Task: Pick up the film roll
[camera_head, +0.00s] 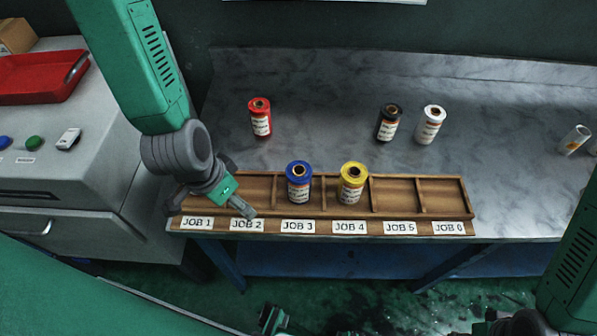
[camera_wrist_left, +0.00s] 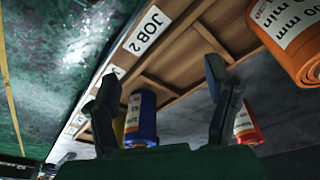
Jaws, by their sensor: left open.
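My left gripper (camera_head: 243,212) is open and empty over the front edge of the tray near the JOB 2 label; its spread fingers also show in the left wrist view (camera_wrist_left: 160,90). A blue film roll (camera_head: 298,182) stands in the JOB 3 compartment and a yellow roll (camera_head: 352,183) in JOB 4. A red roll (camera_head: 260,117), a black roll (camera_head: 388,122) and a white roll (camera_head: 430,124) stand behind the tray. An orange roll (camera_wrist_left: 292,38) is large in the left wrist view, outside the fingers; I do not see it in the head view.
The wooden tray (camera_head: 455,229) has labels JOB 1 to JOB 6 along its front. A pale cylinder (camera_head: 574,139) lies at the marble table's right. A grey console (camera_head: 75,190) with buttons and a red tray (camera_head: 42,78) stands left.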

